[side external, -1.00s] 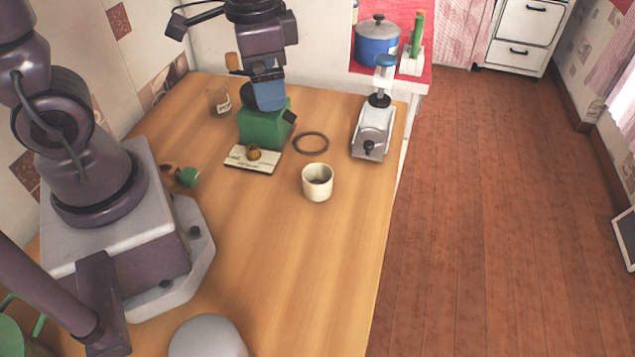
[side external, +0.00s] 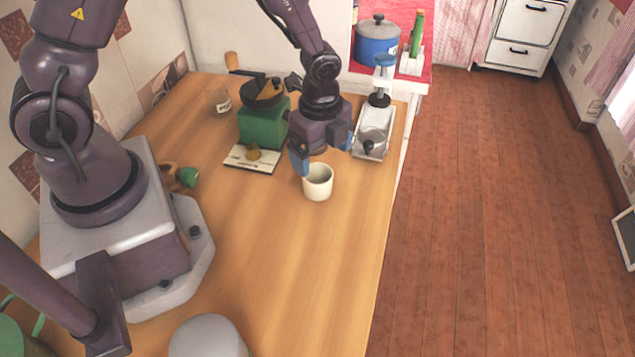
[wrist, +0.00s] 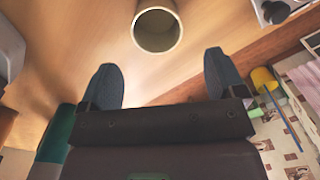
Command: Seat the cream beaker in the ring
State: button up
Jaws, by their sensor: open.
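The cream beaker (side external: 317,183) stands upright on the wooden counter, and it also shows at the top of the wrist view (wrist: 157,27). My gripper (side external: 322,160) is open and empty, its two blue fingers spread just behind and above the beaker in the side view. In the wrist view the open fingers (wrist: 165,80) point toward the beaker, which is a little beyond their tips and roughly centred between them. The dark ring lies hidden behind my gripper in the side view now, and I cannot make it out in the wrist view.
A green grinder (side external: 263,125) with a card (side external: 251,158) in front stands left of my gripper. A grey metal device (side external: 373,140) stands close on the right, near the counter's edge. A small jar (side external: 221,101) is at the back left. The counter's front middle is clear.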

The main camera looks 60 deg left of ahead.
aim_at(321, 182)
notch_tip(321, 182, down, 8)
jog(key=shift+f, duration=0.15)
jog(key=c, duration=1.1)
notch_tip(321, 182, up, 9)
jog(key=w+a+n, duration=0.1)
jog(key=w+a, duration=0.2)
jog(key=a, duration=0.4)
jog(key=w+a, duration=0.3)
jog(key=a, duration=0.3)
notch_tip(321, 182, down, 9)
jog(key=shift+s+r, duration=0.1)
jog(key=shift+r, duration=0.05)
